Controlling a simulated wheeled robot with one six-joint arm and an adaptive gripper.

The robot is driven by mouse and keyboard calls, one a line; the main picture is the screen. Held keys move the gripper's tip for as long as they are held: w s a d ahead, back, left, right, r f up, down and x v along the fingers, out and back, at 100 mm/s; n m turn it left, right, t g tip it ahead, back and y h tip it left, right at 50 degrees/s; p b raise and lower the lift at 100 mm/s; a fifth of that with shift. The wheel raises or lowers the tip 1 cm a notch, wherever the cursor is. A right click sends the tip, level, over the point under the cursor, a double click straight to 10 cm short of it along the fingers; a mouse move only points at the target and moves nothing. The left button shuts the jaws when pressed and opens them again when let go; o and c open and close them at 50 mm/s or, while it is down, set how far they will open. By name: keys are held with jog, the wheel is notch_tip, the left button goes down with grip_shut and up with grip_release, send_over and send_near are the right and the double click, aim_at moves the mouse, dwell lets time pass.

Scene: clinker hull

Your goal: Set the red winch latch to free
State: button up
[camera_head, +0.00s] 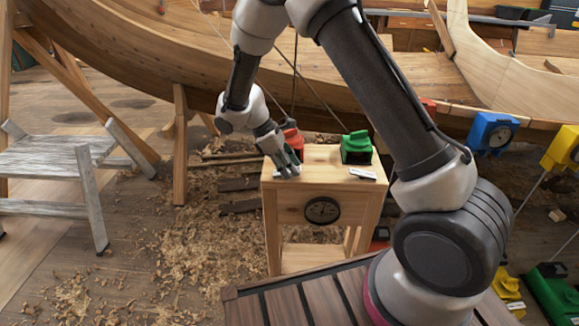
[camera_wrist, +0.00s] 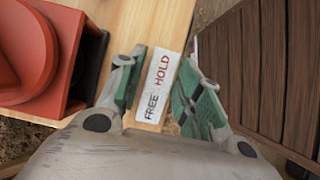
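The red winch (camera_head: 293,141) stands on the left of a small wooden stand (camera_head: 317,160), partly behind my gripper (camera_head: 287,168). In the wrist view its red housing (camera_wrist: 35,55) fills the upper left. A white label plate (camera_wrist: 158,88) reads HOLD in red at its upper end and FREE in black at its lower end. My gripper (camera_wrist: 162,60) is open, its green-padded fingers apart on either side of the plate, with nothing between them that I can make out as gripped. I cannot make out the latch or its position.
A green winch (camera_head: 357,147) stands on the right of the same stand, with its own label plate (camera_head: 363,174). A blue winch (camera_head: 492,131) and a yellow one (camera_head: 564,148) are farther right. A grey step stool (camera_head: 60,160) stands left. The hull (camera_head: 160,60) curves behind.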

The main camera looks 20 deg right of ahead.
jog(key=shift+o, duration=0.4)
jog(key=v, duration=1.2)
jog(key=s+d+r+m+t+y, duration=0.2)
jog(key=s+d+r+m, duration=0.5)
jog(key=s+d, duration=0.4)
jog(key=s+d+r+m+t+y, duration=0.3)
jog(key=s+d+r+m, duration=0.4)
jog(key=s, duration=1.1)
jog(key=d+r+t, duration=0.1)
jog(key=d+r, duration=0.2)
jog(key=d, duration=0.1)
jog(key=shift+d+r+y, duration=0.2)
jog(key=shift+d+y, duration=0.1)
jog(key=shift+c, duration=0.4)
